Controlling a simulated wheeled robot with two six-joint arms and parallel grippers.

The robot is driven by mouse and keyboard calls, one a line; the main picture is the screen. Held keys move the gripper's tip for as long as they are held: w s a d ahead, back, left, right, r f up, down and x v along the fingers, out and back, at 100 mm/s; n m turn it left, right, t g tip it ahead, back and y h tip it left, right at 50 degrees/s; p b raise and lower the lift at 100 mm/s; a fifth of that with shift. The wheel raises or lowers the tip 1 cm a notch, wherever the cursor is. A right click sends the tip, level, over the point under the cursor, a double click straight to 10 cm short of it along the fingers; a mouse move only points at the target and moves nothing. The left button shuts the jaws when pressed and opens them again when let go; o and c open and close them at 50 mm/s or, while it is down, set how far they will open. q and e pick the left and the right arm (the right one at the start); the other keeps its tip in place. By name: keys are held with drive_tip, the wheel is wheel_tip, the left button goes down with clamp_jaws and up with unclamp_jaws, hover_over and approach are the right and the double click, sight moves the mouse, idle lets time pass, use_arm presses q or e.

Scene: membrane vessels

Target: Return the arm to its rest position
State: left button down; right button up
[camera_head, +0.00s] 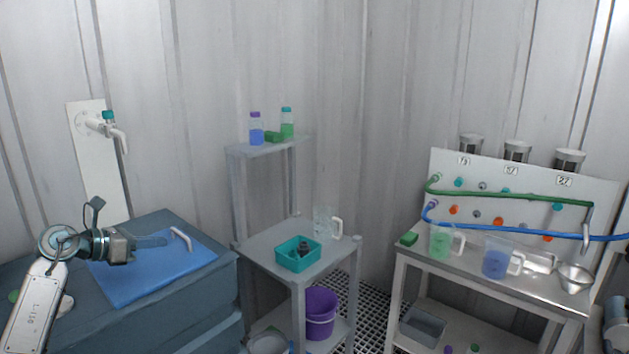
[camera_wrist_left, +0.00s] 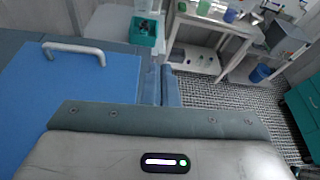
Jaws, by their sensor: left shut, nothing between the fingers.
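My left arm comes in at the lower left of the head view. Its gripper (camera_head: 158,240) is shut and empty, pointing right above the blue lid (camera_head: 150,277) of a dark blue-grey chest. The lid's pale handle (camera_head: 181,238) is just beyond the fingertips; I cannot tell the exact gap. In the left wrist view, the blue lid (camera_wrist_left: 75,90) and its handle (camera_wrist_left: 72,48) lie at the left, and the gripper's grey body fills the bottom. The right gripper does not show clearly.
A grey shelf stand (camera_head: 277,240) holds a teal bin (camera_head: 298,266) and a clear jug (camera_head: 322,224); a purple bucket (camera_head: 320,328) is below. At right, a metal bench (camera_head: 470,263) carries a green jug (camera_head: 440,242) and a blue jug (camera_head: 494,263). A wall tap (camera_head: 108,124) is above the chest.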

use_arm(q)
drive_tip(key=s+d+n+t+h, duration=0.2)
drive_tip(key=s+d+n+t, duration=0.3)
drive_tip(key=d+n+t, duration=0.3)
drive_tip(key=s+a+f+n+y, duration=0.3)
drive_tip(key=s+f+n+y, duration=0.5)
drive_tip(key=n, duration=0.6)
drive_tip(key=s+a+f+n+y, duration=0.4)
drive_tip(key=s+f+n+y, duration=0.4)
drive_tip(key=n, duration=0.5)
drive_tip(key=s+d+f+n+g+h, duration=0.1)
drive_tip(key=s+d+f+n+g, duration=0.15)
drive_tip(key=s+f+g, duration=0.4)
drive_tip(key=s+d+f+n+g+h, duration=0.1)
drive_tip(key=s+d+f+n+g, duration=0.2)
drive_tip(key=s, duration=0.7)
drive_tip(key=s+d+f+n+g+h, duration=0.1)
drive_tip(key=s+d+f+n+g, duration=0.15)
drive_tip(key=s+f+g, duration=0.5)
wheel_tip(320, 180, down, 30)
drive_tip(key=s+a+t, duration=0.1)
drive_tip(key=s+a, duration=0.1)
drive_tip(key=s, duration=0.1)
drive_tip(key=s+f, duration=1.6)
drive_tip(key=f, duration=0.1)
drive_tip(key=shift+s+a+f+g, duration=0.2)
drive_tip(key=shift+s+a+g, duration=0.15)
drive_tip(key=shift+a+g, duration=0.05)
